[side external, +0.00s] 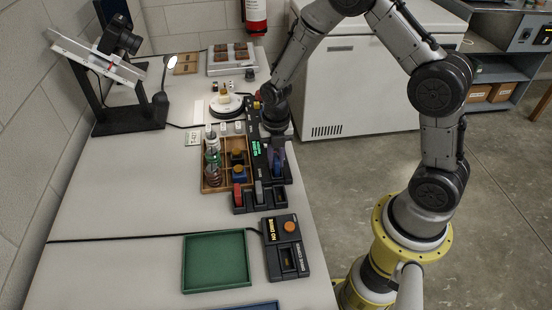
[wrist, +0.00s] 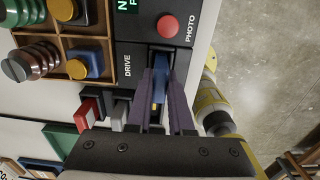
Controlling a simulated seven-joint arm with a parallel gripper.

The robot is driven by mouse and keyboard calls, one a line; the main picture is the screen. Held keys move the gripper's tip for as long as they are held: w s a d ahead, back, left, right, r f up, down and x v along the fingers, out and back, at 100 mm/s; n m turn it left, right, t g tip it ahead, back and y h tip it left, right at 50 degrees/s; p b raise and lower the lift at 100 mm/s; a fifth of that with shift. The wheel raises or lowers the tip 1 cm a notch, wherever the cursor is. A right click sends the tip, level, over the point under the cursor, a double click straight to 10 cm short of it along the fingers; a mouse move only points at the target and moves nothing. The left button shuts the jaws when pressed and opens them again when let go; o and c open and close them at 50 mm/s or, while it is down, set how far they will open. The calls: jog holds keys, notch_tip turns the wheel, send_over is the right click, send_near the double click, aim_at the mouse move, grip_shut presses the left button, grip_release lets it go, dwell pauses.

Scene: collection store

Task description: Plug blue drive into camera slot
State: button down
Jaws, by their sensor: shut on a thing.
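My gripper (wrist: 160,82) is shut on the blue drive (wrist: 157,92), which shows as a narrow blue piece with a yellow end between the purple fingers. In the wrist view the drive is at the opening of a black unit (wrist: 130,50) marked DRIVE and PHOTO, with a red button. I cannot tell whether the drive is inside the slot or just over it. In the side external view my gripper (side external: 277,158) points down at this unit, near its green-lit display (side external: 256,147), and hides the slot.
A black rack (side external: 248,209) with a red drive (side external: 238,193) and a grey drive (side external: 259,193) stands close by. A wooden compartment tray (side external: 221,188) holds spools and knobbed blocks. A green tray (side external: 217,286) and a black box (side external: 286,248) stand nearer the front.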

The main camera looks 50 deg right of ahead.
aim_at(276, 157)
jog(key=shift+f, duration=0.55)
jog(key=c, duration=1.1)
grip_release()
jog(key=shift+r, duration=0.15)
jog(key=shift+r, duration=5.4)
